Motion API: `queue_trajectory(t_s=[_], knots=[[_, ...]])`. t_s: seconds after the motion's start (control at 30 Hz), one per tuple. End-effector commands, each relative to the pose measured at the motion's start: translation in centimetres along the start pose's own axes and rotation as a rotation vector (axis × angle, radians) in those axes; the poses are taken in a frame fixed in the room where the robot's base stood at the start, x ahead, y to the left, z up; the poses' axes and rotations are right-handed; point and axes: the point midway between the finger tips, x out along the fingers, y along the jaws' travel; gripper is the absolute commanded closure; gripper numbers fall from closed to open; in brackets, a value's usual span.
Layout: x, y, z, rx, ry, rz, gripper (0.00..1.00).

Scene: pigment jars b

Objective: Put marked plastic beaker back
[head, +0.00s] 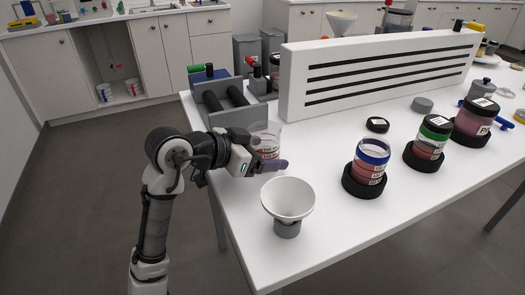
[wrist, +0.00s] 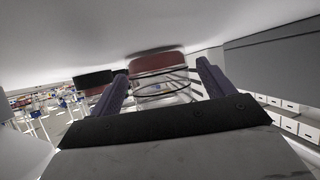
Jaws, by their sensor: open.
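The clear plastic beaker (head: 268,137) with reddish markings stands on the white table, close beside the grey roller device. My gripper (head: 272,165) is low at the beaker's near side, with its purple fingers pointing right. In the wrist view, which looks upside down, a clear vessel with a reddish band (wrist: 155,63), apparently the beaker, lies between the two fingers of my gripper (wrist: 162,71). The fingers are spread, with gaps to the vessel. The beaker's lower part is hidden by my gripper in the head view.
A white funnel (head: 288,197) on a grey base stands close to the right of my gripper. The roller device (head: 238,117) is just behind. A jar with a blue band (head: 370,158) sits in a black ring farther right. A white slotted panel (head: 380,72) stands behind.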

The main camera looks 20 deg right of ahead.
Motion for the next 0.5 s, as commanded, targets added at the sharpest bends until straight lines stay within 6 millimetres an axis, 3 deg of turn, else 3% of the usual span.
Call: queue_trajectory(t_s=[0.27, 0.5], knots=[[-0.6, -0.1, -0.4, 0.0, 0.0, -0.002, 0.19], [-5.2, -0.1, -0.3, 0.001, 0.002, -0.005, 0.19]])
